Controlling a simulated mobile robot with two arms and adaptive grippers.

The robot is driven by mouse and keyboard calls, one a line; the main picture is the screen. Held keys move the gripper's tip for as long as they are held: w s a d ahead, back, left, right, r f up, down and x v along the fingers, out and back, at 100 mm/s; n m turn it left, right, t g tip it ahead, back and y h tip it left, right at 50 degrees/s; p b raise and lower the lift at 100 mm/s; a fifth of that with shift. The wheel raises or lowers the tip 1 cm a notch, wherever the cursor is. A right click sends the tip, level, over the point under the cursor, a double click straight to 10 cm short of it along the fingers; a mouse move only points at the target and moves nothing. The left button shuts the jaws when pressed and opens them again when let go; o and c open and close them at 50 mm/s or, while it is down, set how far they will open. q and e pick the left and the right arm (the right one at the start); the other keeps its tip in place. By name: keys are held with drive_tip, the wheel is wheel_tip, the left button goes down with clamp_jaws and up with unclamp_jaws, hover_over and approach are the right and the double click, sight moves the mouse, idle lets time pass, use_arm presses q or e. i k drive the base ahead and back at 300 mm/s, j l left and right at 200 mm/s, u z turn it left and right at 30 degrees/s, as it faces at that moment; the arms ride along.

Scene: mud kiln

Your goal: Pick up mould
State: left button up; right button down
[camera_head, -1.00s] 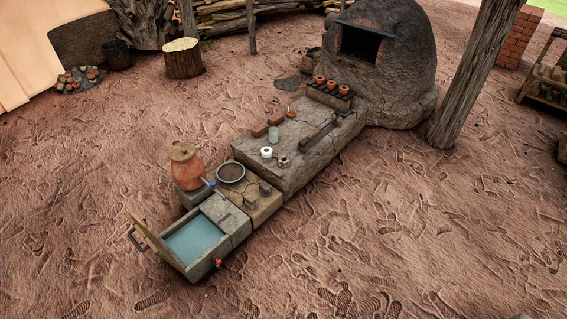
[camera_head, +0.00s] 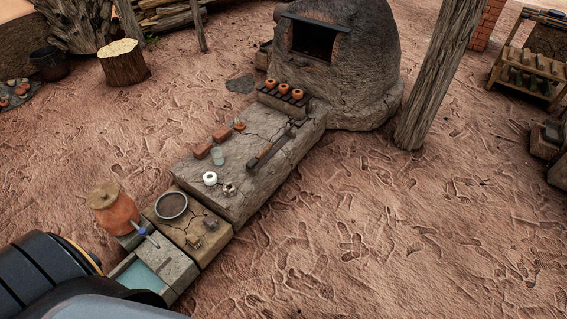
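I cannot tell for certain which thing is the mould. Small things lie on the long stone slab (camera_head: 245,205): two reddish bricks (camera_head: 202,151), a pale glass-like jar (camera_head: 218,156), a white ring-shaped piece (camera_head: 210,178), a small metallic piece (camera_head: 230,189) and a long dark tool (camera_head: 268,152). A small dark block (camera_head: 211,222) sits on the lower stone ledge beside a round dark pan (camera_head: 172,206). Neither of my grippers is in view. A black and grey part of my own body covers the lower left corner and hides part of the water basin (camera_head: 140,277).
A domed mud kiln (camera_head: 345,75) stands at the slab's far end, with small orange pots (camera_head: 284,91) before it. A wooden post (camera_head: 440,80) stands right of it. A lidded clay jar (camera_head: 113,208) is at left, a wooden rack (camera_head: 528,70) at right. Open ground lies right of the slab.

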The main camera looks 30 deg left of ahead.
sight(229, 189)
drive_tip(key=i+u, duration=0.15)
drive_tip(key=i, duration=0.45)
drive_tip(key=i+l+u, duration=0.15)
drive_tip(key=i, duration=0.4)
drive_tip(key=i+l+u, duration=0.1)
drive_tip(key=i+l, duration=0.2)
drive_tip(key=i, duration=0.3)
